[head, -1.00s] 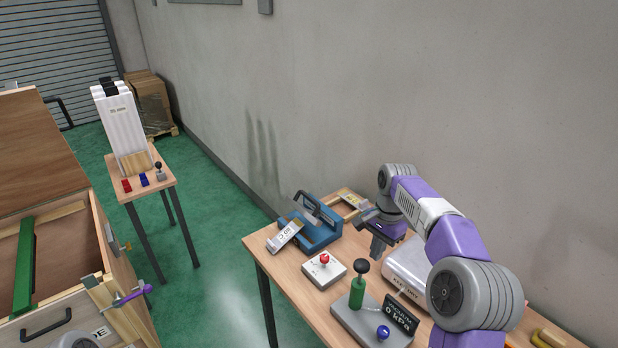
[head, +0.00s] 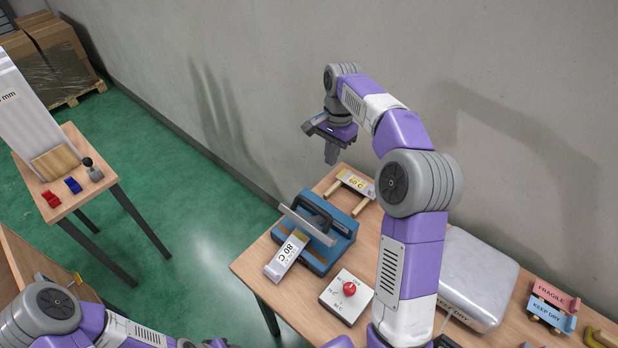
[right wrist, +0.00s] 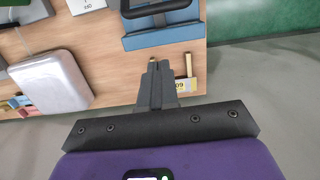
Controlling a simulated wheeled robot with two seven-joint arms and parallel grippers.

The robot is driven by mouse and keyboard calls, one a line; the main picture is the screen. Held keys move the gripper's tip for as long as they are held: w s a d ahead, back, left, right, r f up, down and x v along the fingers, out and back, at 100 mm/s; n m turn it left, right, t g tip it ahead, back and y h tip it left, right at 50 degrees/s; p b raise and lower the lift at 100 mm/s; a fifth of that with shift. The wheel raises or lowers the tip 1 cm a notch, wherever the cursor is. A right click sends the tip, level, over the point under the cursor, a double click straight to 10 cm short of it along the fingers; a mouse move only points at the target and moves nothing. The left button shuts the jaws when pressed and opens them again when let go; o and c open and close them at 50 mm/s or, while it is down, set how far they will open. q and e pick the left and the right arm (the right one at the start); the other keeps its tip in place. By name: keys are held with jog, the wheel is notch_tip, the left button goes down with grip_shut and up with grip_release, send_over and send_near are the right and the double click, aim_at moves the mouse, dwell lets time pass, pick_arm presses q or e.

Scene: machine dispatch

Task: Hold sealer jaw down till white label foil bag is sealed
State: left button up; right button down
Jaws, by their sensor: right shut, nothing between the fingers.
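The blue sealer (head: 330,247) stands at the table's far left end, its pale jaw bar (head: 306,226) and black handle (head: 312,210) looking raised. A silver foil bag with a white label reading 80 C (head: 284,258) lies tilted at the sealer's front left; its far end is behind the jaw bar. My right gripper (head: 331,157) is shut and empty, in the air behind the sealer and clear of the handle. In the right wrist view, its fingertips (right wrist: 158,66) point toward the sealer (right wrist: 165,36). My left arm shows at the lower left, but its gripper does not.
A yellow-label bag (head: 357,184) lies on a wooden rack behind the sealer. A white box with a red knob (head: 346,296) stands in front. A grey rounded case (head: 478,278) and pink and blue signs (head: 553,300) stand right. The wall is close behind.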

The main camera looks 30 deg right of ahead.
pick_arm(q)
jog(key=shift+s+f+b, duration=0.3)
jog(key=shift+f+b, duration=0.15)
jog(key=shift+b, duration=0.05)
pick_arm(e)
jog(key=s+a+f, duration=0.2)
jog(key=a+f, duration=0.2)
jog(key=f, duration=0.8)
jog(key=shift+s, duration=0.2)
jog(key=shift+f, duration=0.1)
pick_arm(q)
jog(key=shift+s, duration=0.1)
